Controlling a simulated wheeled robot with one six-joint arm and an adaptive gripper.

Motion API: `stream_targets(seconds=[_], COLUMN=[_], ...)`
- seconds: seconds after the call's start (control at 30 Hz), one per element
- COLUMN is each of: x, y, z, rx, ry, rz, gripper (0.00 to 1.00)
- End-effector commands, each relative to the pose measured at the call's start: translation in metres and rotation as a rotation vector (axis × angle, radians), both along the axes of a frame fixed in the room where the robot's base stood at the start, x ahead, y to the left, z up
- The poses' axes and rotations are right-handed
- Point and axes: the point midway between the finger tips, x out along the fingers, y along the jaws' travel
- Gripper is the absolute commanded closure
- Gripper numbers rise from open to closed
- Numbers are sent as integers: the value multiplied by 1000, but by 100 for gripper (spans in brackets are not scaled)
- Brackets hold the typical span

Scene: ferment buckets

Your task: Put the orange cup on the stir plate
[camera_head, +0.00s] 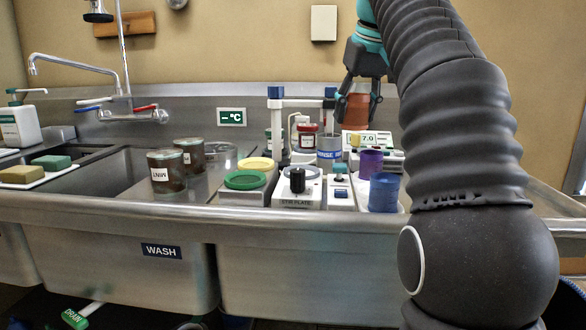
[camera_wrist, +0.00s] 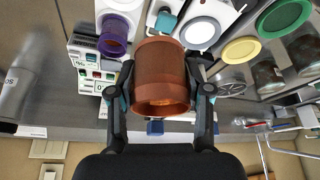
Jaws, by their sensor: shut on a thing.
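The orange cup (camera_head: 357,108) is held in the air by my gripper (camera_head: 361,92), above the back of the bench. In the wrist view the cup (camera_wrist: 160,75) sits between the two fingers of my gripper (camera_wrist: 160,88), which are shut on its sides. The stir plate (camera_head: 295,201) stands at the front of the bench, lower and to the left of the cup, with a black knob on its front. Its round grey top is bare in the wrist view (camera_wrist: 200,33).
Blue (camera_head: 384,192) and purple (camera_head: 370,163) cups stand right of the stir plate. Green-ringed (camera_head: 246,180) and yellow-ringed (camera_head: 257,164) units are left. A rinse beaker (camera_head: 329,152), a meter (camera_head: 368,139) and an upright stand (camera_head: 276,120) are behind. Dark jars (camera_head: 165,173) stand farther left.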

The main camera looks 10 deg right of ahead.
Motion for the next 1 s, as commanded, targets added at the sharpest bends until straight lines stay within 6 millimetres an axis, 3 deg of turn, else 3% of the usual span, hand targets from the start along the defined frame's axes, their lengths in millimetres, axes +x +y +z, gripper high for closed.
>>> stream_targets(seconds=[0.5,0.73,1.0], x=[64,74,73], y=[73,83,83], z=[-59,-69,-104], rx=[0,0,0], ry=[2,1,1], rz=[8,3,3], gripper=[93,93,93])
